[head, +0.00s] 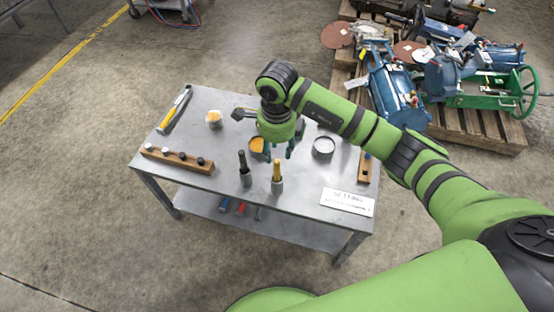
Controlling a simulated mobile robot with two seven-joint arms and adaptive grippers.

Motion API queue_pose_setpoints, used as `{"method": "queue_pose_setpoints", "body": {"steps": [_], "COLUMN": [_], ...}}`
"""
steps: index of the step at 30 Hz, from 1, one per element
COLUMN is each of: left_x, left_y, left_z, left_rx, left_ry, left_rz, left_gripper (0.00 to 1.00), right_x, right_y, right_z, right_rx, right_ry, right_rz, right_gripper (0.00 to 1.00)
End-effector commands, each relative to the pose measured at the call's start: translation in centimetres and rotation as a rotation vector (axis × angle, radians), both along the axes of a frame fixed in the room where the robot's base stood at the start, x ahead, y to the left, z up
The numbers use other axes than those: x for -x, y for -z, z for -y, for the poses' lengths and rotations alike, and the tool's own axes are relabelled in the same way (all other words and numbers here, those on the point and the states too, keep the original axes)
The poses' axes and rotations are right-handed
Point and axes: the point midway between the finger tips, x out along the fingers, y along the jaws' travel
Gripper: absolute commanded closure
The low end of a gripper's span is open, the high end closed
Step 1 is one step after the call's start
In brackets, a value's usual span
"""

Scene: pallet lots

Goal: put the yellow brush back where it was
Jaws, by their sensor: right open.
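The yellow brush (277,168) stands upright near the table's front edge, its lower end in a small grey holder (277,186). A dark brush or tool (243,161) stands upright in a similar holder to its left. My right gripper (279,152) points down just above and behind the yellow brush in the picture. Its fingers are apart with nothing held between them. I cannot tell whether a finger touches the brush. My left gripper is not in view.
On the metal table (228,183) are an orange-filled tin (256,145), a round tin (323,147), a cup (214,119), a wooden rack (178,159), a yellow-handled tool (174,108), a wooden block (365,168) and a white sign (347,203). A loaded pallet (480,130) stands behind right.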

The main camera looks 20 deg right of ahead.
Motion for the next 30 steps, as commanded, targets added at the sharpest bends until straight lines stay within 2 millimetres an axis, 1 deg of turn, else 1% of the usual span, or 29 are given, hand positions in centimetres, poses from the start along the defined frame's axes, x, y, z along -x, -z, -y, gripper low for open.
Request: {"method": "queue_pose_setpoints", "body": {"steps": [1,3,6,9,25,26,28,29,30], "left_x": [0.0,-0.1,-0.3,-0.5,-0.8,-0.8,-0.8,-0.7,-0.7], "left_y": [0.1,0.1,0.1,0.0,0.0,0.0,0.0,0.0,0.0], "left_z": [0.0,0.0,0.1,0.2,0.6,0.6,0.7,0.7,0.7], "left_rx": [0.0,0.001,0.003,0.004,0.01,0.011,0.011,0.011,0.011], "left_ry": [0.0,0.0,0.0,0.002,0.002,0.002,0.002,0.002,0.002], "left_rz": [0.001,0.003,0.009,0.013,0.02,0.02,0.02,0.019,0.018], "left_gripper": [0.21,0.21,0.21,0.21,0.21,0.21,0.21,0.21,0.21], "right_x": [-0.1,-0.1,0.0,0.0,0.1,0.1,0.4,0.6,1.0], "right_y": [-1.0,-2.0,-3.0,-3.6,-3.7,-3.6,-3.3,-3.2,-2.9], "right_z": [0.0,0.0,0.0,0.0,-0.1,-0.2,-1.2,-2.0,-3.5], "right_rx": [0.0,0.0,0.0,0.001,-0.001,-0.007,-0.047,-0.08,-0.143], "right_ry": [-0.001,-0.001,0.0,0.001,0.0,-0.001,-0.006,-0.01,-0.013], "right_rz": [0.005,0.003,0.001,0.0,-0.001,-0.001,-0.003,-0.004,-0.006], "right_gripper": [0.58,0.58,0.58,0.58,0.58,0.58,0.58,0.58,0.58]}}
